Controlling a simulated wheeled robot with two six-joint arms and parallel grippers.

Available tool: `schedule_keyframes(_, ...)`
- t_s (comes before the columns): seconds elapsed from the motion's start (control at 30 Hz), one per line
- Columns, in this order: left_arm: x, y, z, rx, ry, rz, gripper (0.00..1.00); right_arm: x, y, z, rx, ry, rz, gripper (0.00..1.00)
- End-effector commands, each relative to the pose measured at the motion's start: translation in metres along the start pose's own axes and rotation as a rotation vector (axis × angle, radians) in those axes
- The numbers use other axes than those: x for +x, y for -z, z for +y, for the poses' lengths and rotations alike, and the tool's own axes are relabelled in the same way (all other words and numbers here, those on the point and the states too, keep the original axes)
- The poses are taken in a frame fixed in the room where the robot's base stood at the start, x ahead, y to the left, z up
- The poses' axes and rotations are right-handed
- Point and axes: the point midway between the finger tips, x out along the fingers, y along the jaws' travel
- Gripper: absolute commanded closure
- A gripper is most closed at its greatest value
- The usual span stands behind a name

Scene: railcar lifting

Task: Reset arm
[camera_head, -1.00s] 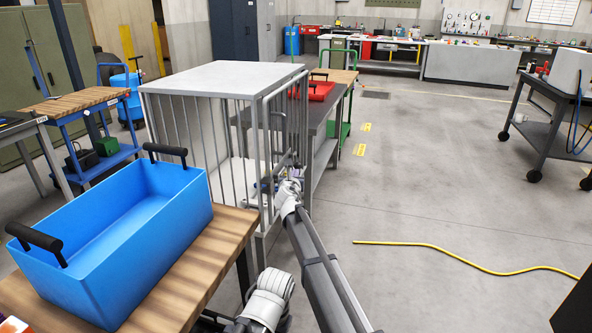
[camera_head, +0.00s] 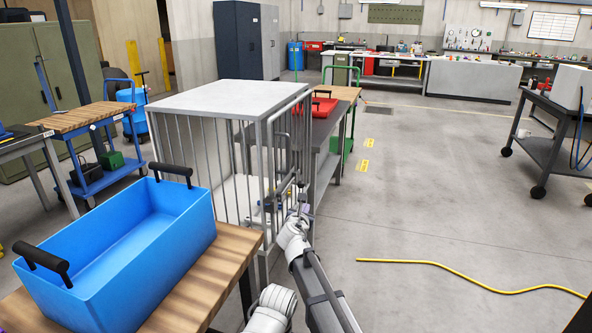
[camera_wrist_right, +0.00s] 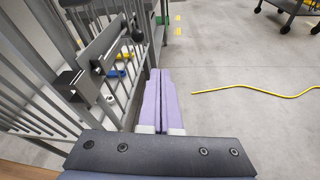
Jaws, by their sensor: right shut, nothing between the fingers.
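My right gripper (camera_head: 297,212) is at the front right edge of a barred white cage (camera_head: 217,97), close to the door bars. In the right wrist view its two purple fingers (camera_wrist_right: 159,102) lie together, with nothing between them. They point along the cage's side, over the grey floor. A latch bar with a dark knob (camera_wrist_right: 112,54) shows on the cage to the left of the fingers. A yellow and a blue item (camera_wrist_right: 116,73) show behind the bars. My left gripper is not in view.
A blue bin (camera_head: 120,255) with black handles stands on a wooden table (camera_head: 235,243) at the left front. A grey bench with a red tray (camera_head: 322,105) is behind the cage. A yellow hose (camera_head: 440,265) lies on the open floor at right.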

Motion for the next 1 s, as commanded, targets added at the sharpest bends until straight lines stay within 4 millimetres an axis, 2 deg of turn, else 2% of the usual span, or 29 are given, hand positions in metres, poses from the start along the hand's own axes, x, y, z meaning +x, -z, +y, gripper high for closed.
schedule_keyframes(0.03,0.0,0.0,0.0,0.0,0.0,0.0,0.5,-0.009,0.006,-0.029,0.126,0.054,0.031,1.0)
schedule_keyframes(0.2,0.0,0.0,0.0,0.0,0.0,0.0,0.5,-0.044,0.047,-0.126,0.729,0.328,0.145,1.0)
schedule_keyframes(0.3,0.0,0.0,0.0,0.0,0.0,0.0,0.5,-0.075,0.077,-0.172,1.079,0.519,0.182,1.0)
schedule_keyframes(0.43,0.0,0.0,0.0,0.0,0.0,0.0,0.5,-0.124,0.117,-0.215,1.5,0.795,0.194,1.0)
schedule_keyframes(0.6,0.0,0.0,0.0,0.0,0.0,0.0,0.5,-0.186,0.158,-0.243,1.909,1.151,0.155,1.0)
schedule_keyframes(0.83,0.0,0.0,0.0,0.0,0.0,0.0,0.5,-0.258,0.19,-0.253,2.234,1.576,0.048,1.0)
schedule_keyframes(0.9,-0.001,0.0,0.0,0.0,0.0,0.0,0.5,-0.278,0.196,-0.253,2.3,1.702,0.006,1.0)
schedule_keyframes(0.93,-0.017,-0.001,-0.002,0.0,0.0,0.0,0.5,-0.28,0.181,-0.243,2.276,1.685,0.021,1.0)
schedule_keyframes(1.0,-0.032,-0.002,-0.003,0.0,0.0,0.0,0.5,-0.286,0.169,-0.232,2.247,1.676,0.034,1.0)
